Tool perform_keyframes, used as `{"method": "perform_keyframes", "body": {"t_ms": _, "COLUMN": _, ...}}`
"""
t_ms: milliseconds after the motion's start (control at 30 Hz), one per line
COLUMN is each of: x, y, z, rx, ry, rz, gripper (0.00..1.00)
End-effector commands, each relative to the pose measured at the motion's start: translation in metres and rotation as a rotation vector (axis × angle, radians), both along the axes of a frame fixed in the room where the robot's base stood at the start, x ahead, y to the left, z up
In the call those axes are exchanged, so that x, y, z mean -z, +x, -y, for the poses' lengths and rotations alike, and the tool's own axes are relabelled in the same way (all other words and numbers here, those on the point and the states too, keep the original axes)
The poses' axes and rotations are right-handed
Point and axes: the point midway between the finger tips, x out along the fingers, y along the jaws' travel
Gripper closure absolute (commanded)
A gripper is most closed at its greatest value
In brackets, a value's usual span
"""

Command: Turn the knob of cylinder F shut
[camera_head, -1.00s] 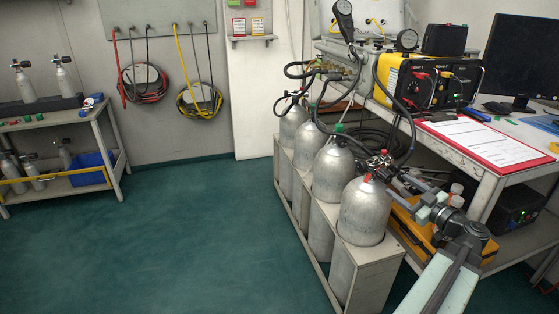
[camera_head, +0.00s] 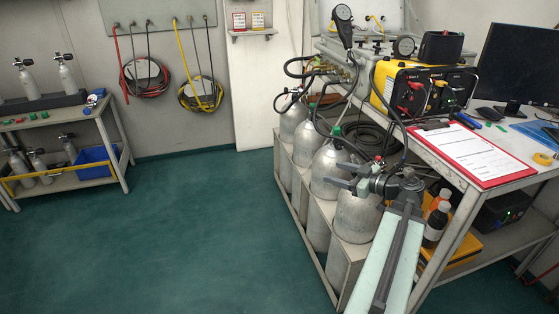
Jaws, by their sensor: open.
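Several grey cylinders stand in a row in a pale rack (camera_head: 338,272). I can read no letter on any of them, so I cannot tell which is cylinder F. The nearest cylinder (camera_head: 356,215) has its top and knob hidden behind my gripper. The cylinder behind it (camera_head: 328,168) has a green knob (camera_head: 337,131). My gripper (camera_head: 332,175) is open, its two fingers pointing left across the top of the nearest cylinder. I cannot tell whether it touches anything. A small red part (camera_head: 378,158) shows just behind it among the hoses.
A bench (camera_head: 512,172) to the right holds a yellow-and-black unit (camera_head: 424,88), a red clipboard (camera_head: 470,152) and a monitor (camera_head: 520,60). Black hoses hang over the cylinders. Bottles (camera_head: 437,220) stand under the bench. The green floor (camera_head: 190,240) at left is clear.

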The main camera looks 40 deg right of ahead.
Motion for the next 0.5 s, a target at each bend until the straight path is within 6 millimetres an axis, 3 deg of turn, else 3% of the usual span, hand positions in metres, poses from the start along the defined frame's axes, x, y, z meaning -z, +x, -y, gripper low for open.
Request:
{"method": "perform_keyframes", "body": {"t_ms": 33, "x": -0.010, "y": 0.008, "z": -0.010, "rx": -0.019, "ry": 0.016, "rz": -0.024, "gripper": 0.41}}
{"method": "perform_keyframes", "body": {"t_ms": 500, "x": -0.027, "y": 0.062, "z": -0.102, "rx": -0.139, "ry": 0.164, "rz": -0.302, "gripper": 0.41}}
